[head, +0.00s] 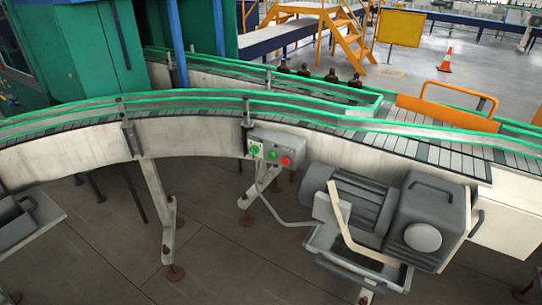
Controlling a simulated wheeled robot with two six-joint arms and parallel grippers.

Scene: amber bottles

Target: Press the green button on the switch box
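The switch box (277,148) is a small grey box mounted on the side of the curved conveyor, near the middle of the head view. A green button (254,149) shows at its left end on a pale patch. A second, smaller green spot (273,154) is beside it, and a red button (286,161) is to the right. The box face is unobstructed. Neither of my grippers shows in the head view, so their distance from the box cannot be seen.
The conveyor (190,135) with green rails curves across the view. A grey motor (400,215) juts out right of and below the box. A conveyor leg (160,215) stands at left. Several dark bottles (331,76) stand on the far belt. Floor (220,270) in front is open.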

